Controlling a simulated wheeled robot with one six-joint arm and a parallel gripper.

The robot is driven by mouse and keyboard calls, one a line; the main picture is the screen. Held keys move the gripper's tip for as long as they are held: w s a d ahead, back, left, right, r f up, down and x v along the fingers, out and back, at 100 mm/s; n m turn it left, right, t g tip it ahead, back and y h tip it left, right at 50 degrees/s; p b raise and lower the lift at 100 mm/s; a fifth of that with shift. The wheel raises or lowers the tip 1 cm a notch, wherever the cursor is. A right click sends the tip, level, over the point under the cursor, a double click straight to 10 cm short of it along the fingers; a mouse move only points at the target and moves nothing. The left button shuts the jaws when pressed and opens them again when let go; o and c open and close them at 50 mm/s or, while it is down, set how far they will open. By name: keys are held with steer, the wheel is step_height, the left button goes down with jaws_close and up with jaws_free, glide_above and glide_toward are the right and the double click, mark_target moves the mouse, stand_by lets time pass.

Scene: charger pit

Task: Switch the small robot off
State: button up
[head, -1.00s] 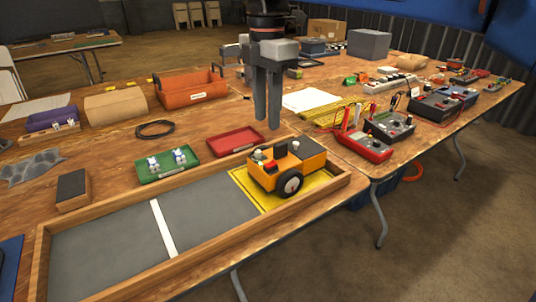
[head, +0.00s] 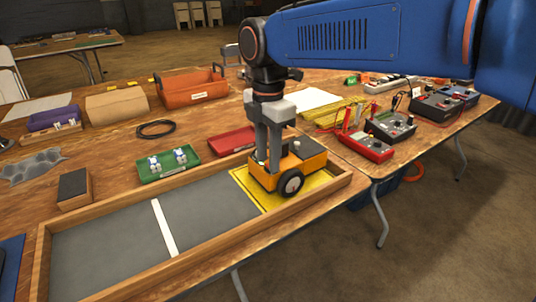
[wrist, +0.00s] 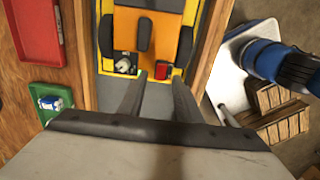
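The small robot (head: 313,161) is an orange wheeled cart with dark wheels, standing on a yellow-marked pad (head: 250,190) at the right end of a wooden-walled tray. My gripper (head: 268,168) points down over the cart's left end and hides part of its top. Whether it touches the cart cannot be told. In the wrist view, my gripper (wrist: 158,97) has its two fingers apart with nothing visible between them. Beyond the fingertips, the cart (wrist: 160,20) shows a small red part (wrist: 162,70) and a white-and-black part (wrist: 125,65) near its edge.
The wooden tray wall (head: 342,182) surrounds the cart closely. A red tray (head: 230,142) and a green tray (head: 168,164) with small white-and-blue figures lie behind it. A red meter (head: 366,146) stands to the right. The grey tray floor to the left is clear.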

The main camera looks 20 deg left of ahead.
jaws_close()
